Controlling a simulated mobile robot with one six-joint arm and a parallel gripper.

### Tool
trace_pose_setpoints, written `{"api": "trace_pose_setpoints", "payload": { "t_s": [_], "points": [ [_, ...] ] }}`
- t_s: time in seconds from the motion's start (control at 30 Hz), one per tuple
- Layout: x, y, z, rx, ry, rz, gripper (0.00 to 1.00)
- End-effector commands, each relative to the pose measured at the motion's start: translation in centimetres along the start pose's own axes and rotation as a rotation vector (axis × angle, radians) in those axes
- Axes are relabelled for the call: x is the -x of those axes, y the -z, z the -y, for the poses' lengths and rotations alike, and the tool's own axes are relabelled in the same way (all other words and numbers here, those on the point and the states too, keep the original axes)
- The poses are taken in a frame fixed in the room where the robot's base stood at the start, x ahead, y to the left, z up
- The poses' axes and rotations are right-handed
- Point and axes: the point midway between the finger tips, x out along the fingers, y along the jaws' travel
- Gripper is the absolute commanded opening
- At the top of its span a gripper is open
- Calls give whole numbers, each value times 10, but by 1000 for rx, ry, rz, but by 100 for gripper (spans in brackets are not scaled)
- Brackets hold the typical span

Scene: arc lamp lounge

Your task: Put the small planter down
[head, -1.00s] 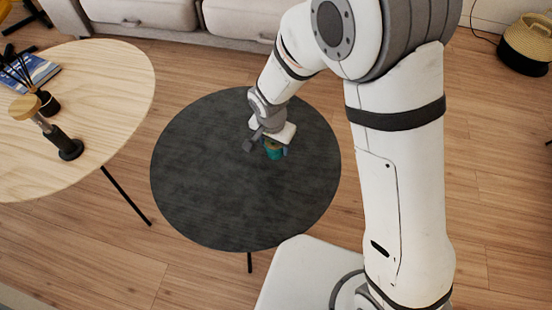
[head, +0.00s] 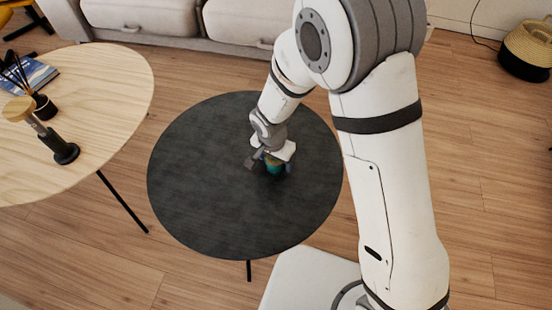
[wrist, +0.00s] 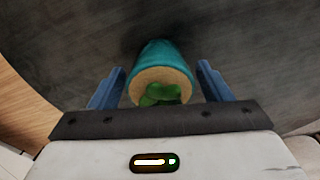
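The small planter (wrist: 164,62) is a teal pot with a tan top and a green plant. In the wrist view it sits between the two blue fingers of my gripper (wrist: 161,72), with a narrow gap on each side. The gripper is open around it. In the head view the planter (head: 273,166) is upright, partly hidden under my gripper (head: 272,162), and appears to stand on the dark round table (head: 205,205). Its contact with the tabletop is hard to see.
The dark table is otherwise bare. A wooden table (head: 105,85) at left holds a dark bottle-like object with a wooden top (head: 62,150), a reed diffuser (head: 42,106) and a book (head: 30,75). A sofa (head: 150,18) stands behind; a basket (head: 527,48) is at far right.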

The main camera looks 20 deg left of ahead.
Motion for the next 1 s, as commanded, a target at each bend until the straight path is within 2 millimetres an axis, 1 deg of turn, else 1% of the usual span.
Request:
{"api": "trace_pose_setpoints", "payload": {
  "t_s": [0.03, 0.1, 0.3, 0.43, 0.57, 0.8, 0.9, 1.0],
  "points": [
    [0, 0, 0, 0, 0, 0, 76],
    [0, 0, 0, 0, 0, 0, 80],
    [0, 0, 0, 0, 0, 0, 80],
    [7, 1, 0, -1, 1, 0, 80],
    [30, 2, 0, 0, 3, -2, 80],
    [84, 2, 0, 0, 2, -2, 80],
    [102, 1, 0, -1, 2, -1, 80],
    [114, 1, 0, -1, 2, -1, 80]
  ]
}}
